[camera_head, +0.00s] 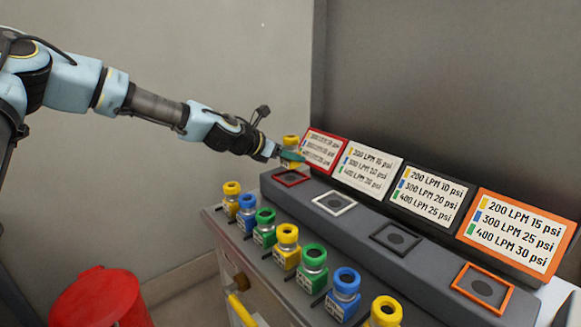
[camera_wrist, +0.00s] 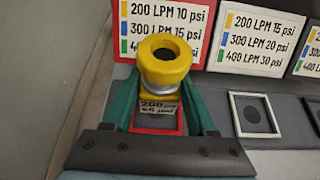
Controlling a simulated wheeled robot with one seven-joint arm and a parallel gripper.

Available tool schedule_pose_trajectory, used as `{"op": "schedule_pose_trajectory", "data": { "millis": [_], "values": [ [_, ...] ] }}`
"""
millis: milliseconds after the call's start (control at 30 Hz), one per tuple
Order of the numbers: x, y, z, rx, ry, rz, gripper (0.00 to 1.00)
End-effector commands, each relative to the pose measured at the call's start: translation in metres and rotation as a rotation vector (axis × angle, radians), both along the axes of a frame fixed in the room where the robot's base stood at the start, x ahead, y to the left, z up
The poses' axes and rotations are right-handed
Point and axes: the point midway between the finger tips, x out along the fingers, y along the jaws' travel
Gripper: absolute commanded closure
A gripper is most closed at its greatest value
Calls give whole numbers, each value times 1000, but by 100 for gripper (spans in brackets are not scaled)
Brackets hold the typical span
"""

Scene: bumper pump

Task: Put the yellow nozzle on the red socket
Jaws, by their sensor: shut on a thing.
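My gripper (camera_head: 290,156) is shut on a yellow nozzle (camera_head: 291,142), whose label reads 200 LPM. In the wrist view the green fingers stand on both sides of the nozzle (camera_wrist: 165,62), which is upright. The red socket (camera_head: 291,178) is the leftmost square on the grey ledge, in front of the red-framed sign. In the head view the nozzle appears above and toward the back of this socket, apart from it. In the wrist view the red frame (camera_wrist: 183,122) shows partly behind and below the nozzle; the rest is hidden.
White (camera_head: 334,203), black (camera_head: 397,238) and orange (camera_head: 483,288) sockets lie empty along the ledge, each with a sign behind. Several yellow, blue and green nozzles (camera_head: 287,246) stand in a row on the lower front shelf. A red bin (camera_head: 100,300) is at lower left.

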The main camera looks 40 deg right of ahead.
Motion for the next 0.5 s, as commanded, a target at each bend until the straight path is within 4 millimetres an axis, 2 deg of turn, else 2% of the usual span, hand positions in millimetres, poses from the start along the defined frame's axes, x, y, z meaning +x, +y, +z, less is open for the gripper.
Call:
{"op": "schedule_pose_trajectory", "data": {
  "millis": [233,500],
  "values": [
    [-1,0,-32,0,3,-1,100],
    [0,0,-37,0,0,0,100]
  ]
}}
